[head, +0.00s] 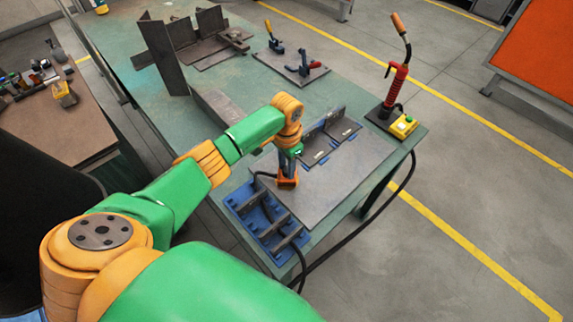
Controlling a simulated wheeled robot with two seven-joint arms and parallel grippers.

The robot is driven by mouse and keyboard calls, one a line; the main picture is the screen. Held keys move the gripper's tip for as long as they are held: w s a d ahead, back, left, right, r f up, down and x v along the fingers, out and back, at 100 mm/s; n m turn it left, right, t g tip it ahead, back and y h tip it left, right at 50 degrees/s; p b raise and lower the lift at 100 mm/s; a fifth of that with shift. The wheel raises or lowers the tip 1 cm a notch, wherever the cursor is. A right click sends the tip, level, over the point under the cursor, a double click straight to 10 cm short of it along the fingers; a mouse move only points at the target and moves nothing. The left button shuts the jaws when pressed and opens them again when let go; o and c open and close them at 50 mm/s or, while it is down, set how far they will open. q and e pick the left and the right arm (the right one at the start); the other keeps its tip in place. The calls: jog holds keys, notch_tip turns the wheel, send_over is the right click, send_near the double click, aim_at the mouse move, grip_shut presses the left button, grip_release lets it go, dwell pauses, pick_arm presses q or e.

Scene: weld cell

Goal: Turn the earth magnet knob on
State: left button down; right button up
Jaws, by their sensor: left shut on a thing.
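The orange earth magnet (288,183) sits on the grey steel plate (315,205) near the front of the green welding table. A dark cable runs from its left side. My left gripper (288,172) points down at the top of the magnet from above and is shut on its knob. The knob is hidden by the fingers, so its on or off position does not show. My right gripper is out of view.
A blue fixture (250,205) with metal bars stands left of the plate, and angle pieces (325,138) lie behind the magnet. A red-handled torch (398,82) and yellow button box (403,126) stand at the table's right corner. Clamps (305,68) stand farther back.

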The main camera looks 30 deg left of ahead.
pick_arm(q)
jog(key=m+p, duration=0.1)
jog(key=m, duration=0.7)
jog(key=shift+p, duration=0.3)
jog(key=m, duration=0.4)
jog(key=shift+f, duration=0.1)
jog(key=m, duration=0.4)
jog(key=shift+m, duration=0.3)
jog(key=shift+s+f, duration=0.1)
jog(key=c, duration=0.5)
grip_release()
jog(key=shift+c, duration=0.2)
jog(key=shift+r, duration=0.2)
